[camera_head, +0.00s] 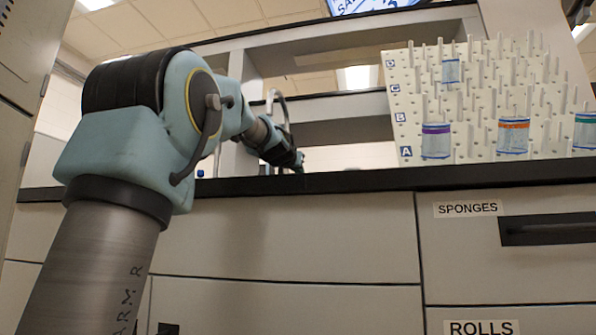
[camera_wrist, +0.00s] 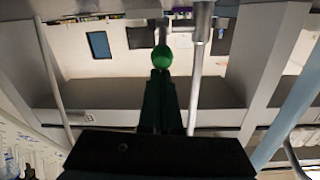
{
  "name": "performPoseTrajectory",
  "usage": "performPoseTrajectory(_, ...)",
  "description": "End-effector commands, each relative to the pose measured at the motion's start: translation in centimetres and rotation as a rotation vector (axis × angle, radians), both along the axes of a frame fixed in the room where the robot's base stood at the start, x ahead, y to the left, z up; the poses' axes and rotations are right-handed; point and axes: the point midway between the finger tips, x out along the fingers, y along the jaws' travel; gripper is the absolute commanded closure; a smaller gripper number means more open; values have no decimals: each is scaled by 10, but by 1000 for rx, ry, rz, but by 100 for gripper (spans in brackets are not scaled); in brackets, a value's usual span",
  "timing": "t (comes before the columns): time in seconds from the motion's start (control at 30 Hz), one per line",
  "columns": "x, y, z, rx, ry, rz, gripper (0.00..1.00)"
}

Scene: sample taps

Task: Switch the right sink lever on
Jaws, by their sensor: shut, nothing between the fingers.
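In the wrist view a round green knob (camera_wrist: 161,57) shows straight ahead of my gripper (camera_wrist: 160,76). It looks like a lever's end, but I cannot tell for sure that it is the right sink lever. My gripper's dark fingers are shut with nothing between them. Their tips overlap the knob's lower edge in the picture; I cannot tell whether they touch it. A silver pipe (camera_wrist: 197,75) runs upright just right of the knob. In the head view a curved silver tap (camera_head: 283,102) rises behind my arm, and my gripper (camera_head: 298,163) is small and dark beside it, partly unclear.
A white peg board (camera_head: 490,80) with several banded bottles stands right of the tap. A black counter edge (camera_head: 350,181) runs above drawers, one labelled SPONGES (camera_head: 470,209). Grey shelf uprights (camera_wrist: 272,60) flank the wrist view. The counter stretch between tap and board looks clear.

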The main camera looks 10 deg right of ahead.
Motion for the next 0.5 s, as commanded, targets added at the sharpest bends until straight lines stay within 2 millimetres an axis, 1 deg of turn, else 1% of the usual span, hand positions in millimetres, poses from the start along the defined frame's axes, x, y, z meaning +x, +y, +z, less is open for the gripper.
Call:
performPoseTrajectory(0.03,3,-1,-11,10,20,-1,100)
performPoseTrajectory(0.2,4,-1,-9,10,20,-1,100)
performPoseTrajectory(0.33,5,-3,3,10,19,-1,100)
performPoseTrajectory(0.5,6,-6,28,5,10,-1,100)
